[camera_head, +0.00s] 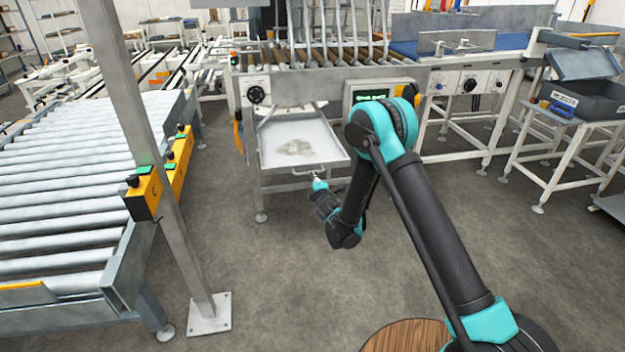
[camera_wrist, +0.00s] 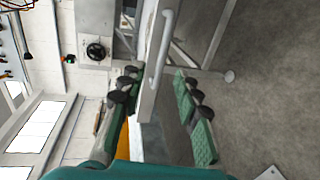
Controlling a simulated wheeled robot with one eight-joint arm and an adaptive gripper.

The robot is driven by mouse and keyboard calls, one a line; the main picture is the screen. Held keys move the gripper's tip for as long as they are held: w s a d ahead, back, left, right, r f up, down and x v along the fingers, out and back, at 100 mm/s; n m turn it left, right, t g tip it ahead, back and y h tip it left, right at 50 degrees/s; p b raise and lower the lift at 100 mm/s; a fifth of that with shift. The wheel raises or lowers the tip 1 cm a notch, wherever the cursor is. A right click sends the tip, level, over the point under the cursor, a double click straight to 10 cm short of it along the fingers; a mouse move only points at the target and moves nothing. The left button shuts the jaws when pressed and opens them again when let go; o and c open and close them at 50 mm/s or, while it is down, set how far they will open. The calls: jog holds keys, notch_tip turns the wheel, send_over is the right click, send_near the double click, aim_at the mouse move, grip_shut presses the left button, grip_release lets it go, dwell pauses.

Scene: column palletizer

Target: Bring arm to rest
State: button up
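My gripper (camera_head: 318,184) is at the front of a pulled-out white drawer (camera_head: 330,157) under the roller machine. In the wrist view my gripper (camera_wrist: 160,98) is open, with its two green-padded fingers spread apart. The drawer's bar handle (camera_wrist: 165,45) shows in the gap between the fingers, with no finger seen closed on it. In the head view the handle (camera_head: 308,171) is just above the gripper tip. Whether anything touches cannot be told. My arm is bent, reaching forward from the lower right.
A roller conveyor (camera_head: 75,190) and a grey post (camera_head: 150,150) with orange button boxes (camera_head: 143,197) stand at left. A dark crate (camera_head: 590,98) sits on a stand at right. The floor around my arm is clear.

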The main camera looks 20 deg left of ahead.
dwell(0.4)
jog(key=w+d+r+m+h, duration=0.15)
jog(key=d+r+m, duration=0.25)
jog(key=d, duration=0.5)
jog(key=w+d+r+m+h, duration=0.1)
jog(key=d+r+m+h, duration=0.25)
jog(key=d, duration=0.55)
jog(key=s+d+r+m+g+h, duration=0.1)
jog(key=s+d+r+m, duration=0.15)
jog(key=d, duration=0.55)
jog(key=s+d+r+m+g+h, duration=0.1)
jog(key=s+d+r+m, duration=0.15)
jog(key=d, duration=0.45)
jog(key=s+d+r+m+g+h, duration=0.15)
jog(key=s+d+m, duration=0.25)
jog(key=s+d, duration=0.4)
jog(key=s+d+f+m+g, duration=0.2)
jog(key=s+d+m, duration=0.2)
jog(key=s, duration=0.8)
jog(key=s+d+f+m+g, duration=0.2)
jog(key=s+d, duration=0.5)
jog(key=s, duration=0.5)
jog(key=shift+s+d+f+m+g, duration=0.2)
jog(key=shift+s+d+m+g, duration=0.15)
jog(key=shift+m+g, duration=0.5)
